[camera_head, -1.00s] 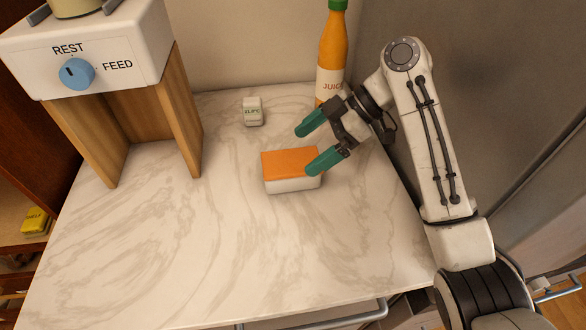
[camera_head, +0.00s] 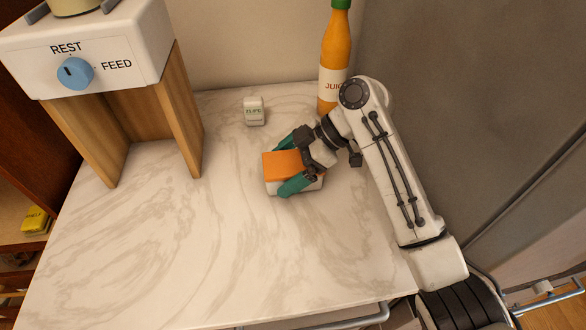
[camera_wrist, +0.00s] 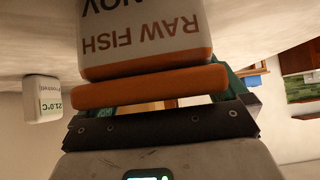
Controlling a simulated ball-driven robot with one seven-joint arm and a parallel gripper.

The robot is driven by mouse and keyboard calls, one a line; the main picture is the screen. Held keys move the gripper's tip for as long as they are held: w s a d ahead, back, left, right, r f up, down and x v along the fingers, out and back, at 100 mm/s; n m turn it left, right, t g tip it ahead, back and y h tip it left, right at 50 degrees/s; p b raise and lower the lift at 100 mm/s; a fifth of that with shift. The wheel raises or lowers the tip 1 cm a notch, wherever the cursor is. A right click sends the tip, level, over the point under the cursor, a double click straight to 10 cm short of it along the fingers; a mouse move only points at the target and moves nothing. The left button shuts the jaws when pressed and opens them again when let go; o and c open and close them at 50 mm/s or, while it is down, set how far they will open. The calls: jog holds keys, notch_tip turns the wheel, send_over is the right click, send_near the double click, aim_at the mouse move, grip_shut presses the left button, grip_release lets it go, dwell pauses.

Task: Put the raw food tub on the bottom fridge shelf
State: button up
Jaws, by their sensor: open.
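The raw food tub (camera_head: 281,164) is a white box with an orange lid on the marble counter. In the wrist view the tub (camera_wrist: 140,32) appears upside down, with "RAW FISH" on its white side. My gripper (camera_head: 288,163) has its teal fingers open, one behind and one in front of the tub, spanning it from the right. In the wrist view the tub's orange lid (camera_wrist: 150,86) is close in front of the gripper and hides most of the fingers. I cannot tell whether the fingers touch the tub. The fridge shelf is not identifiable in view.
A small white temperature display (camera_head: 254,111) stands behind the tub. A juice bottle (camera_head: 335,62) stands at the back right beside a large grey panel (camera_head: 470,90). A feeder with a blue knob (camera_head: 76,73) stands at the left. The counter's front left (camera_head: 150,250) is clear.

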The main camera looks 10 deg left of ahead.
jog(key=c, duration=1.2)
jog(key=shift+r, duration=0.1)
jog(key=shift+c, duration=0.7)
jog(key=shift+r, duration=0.1)
